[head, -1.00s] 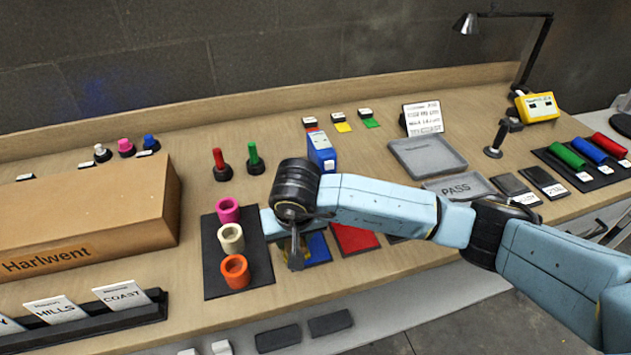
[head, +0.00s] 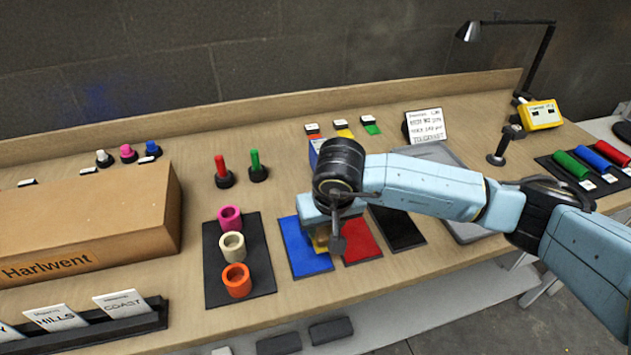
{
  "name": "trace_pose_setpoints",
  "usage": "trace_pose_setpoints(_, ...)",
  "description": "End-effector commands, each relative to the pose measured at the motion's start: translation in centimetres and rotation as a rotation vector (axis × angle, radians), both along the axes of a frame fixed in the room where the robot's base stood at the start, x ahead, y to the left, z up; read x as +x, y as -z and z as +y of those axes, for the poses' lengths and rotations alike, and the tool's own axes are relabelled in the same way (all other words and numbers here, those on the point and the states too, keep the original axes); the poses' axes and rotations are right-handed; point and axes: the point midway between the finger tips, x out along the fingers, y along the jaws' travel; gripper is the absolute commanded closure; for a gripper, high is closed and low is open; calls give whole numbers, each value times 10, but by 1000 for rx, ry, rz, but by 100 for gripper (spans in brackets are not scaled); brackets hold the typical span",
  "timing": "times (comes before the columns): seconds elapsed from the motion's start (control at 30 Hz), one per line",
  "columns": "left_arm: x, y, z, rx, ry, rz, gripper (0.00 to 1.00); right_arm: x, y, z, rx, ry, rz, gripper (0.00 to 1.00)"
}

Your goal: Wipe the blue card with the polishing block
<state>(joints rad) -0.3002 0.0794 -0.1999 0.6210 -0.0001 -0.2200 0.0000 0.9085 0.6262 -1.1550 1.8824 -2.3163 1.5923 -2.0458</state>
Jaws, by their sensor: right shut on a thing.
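The blue card (head: 303,252) lies on the bench in the head view, left of a red card (head: 361,240). My right gripper (head: 330,238) points down over the right edge of the blue card, near the gap to the red card. It is shut on the polishing block, a yellowish block (head: 319,241) partly hidden by the gripper. The block is at card level, but I cannot tell whether it touches the card. The blue card's upper right part is covered by my gripper. My left gripper is not in view.
A black card (head: 396,229) lies right of the red one. A dark mat (head: 213,275) with pink, cream and orange rings is left of the blue card. Red and green pegs (head: 239,170) stand behind. A grey tray (head: 468,229) is partly behind my right arm.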

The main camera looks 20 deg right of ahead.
Motion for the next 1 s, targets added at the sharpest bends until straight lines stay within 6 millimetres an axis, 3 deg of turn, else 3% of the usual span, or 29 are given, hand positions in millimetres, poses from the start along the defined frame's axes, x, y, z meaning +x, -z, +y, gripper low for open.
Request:
trace_pose_setpoints(0.47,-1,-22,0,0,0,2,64,0,-44,-2,1,6,-2,81)
trace_pose_setpoints(1.0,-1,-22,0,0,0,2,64,-1,-46,-3,1,7,-1,81)
